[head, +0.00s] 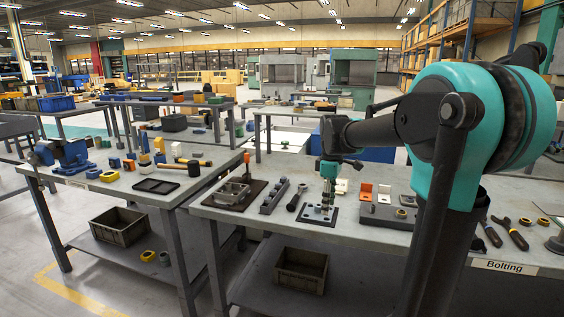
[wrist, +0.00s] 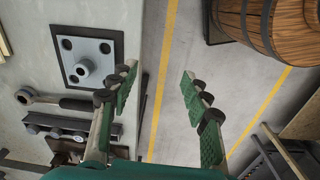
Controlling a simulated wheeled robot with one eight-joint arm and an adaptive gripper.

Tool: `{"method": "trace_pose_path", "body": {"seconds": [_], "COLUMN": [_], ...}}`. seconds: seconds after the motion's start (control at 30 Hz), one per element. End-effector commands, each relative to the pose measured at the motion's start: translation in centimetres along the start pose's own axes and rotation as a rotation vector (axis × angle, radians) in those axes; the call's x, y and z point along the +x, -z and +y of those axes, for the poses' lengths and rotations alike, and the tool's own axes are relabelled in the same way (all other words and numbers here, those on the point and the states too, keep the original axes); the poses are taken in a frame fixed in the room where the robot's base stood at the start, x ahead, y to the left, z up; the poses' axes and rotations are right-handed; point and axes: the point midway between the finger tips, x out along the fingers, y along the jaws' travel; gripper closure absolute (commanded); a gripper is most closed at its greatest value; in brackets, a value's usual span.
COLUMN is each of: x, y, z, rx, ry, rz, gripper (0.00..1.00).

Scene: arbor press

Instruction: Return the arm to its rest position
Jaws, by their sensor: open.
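My arm reaches left across the head view and bends down over the Bolting bench (head: 385,238). The teal end of my gripper (head: 330,168) hangs above a dark-edged plate with a pale top (head: 312,216) and an upright post. In the wrist view my gripper (wrist: 160,80) has its two green-padded fingers spread wide, with nothing between them. Behind the gap are the bench edge and bare floor. The plate (wrist: 104,48) lies to the left of the fingers, apart from them, with corner holes and a round post. In the head view the fingertips are hard to make out.
Left of the plate lie a dark-handled tool (head: 297,198), a grey notched rail (head: 272,198) and a brown tray (head: 222,198). Orange and white brackets (head: 366,190) are to its right. A wooden barrel (wrist: 262,22) stands beyond floor with yellow lines. A second bench (head: 125,192) stands left.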

Motion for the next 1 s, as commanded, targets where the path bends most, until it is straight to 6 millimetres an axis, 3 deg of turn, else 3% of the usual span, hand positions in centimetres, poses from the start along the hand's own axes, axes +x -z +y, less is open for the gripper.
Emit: {"method": "trace_pose_path", "body": {"seconds": [0.37,0.57,0.8,0.9,1.0], "x": [5.0,9.7,16.4,17.7,17.7], "y": [-3.3,-6.5,-11.0,-11.8,-11.8], "z": [-4.0,-8.4,-15.7,-17.2,-17.2], "rx": [0.301,0.589,1.011,1.101,1.101], "ry": [-0.073,-0.131,-0.190,-0.198,-0.198], "rz": [0.052,0.120,0.252,0.284,0.284], "gripper": [0.52,0.52,0.52,0.52,0.52]}}
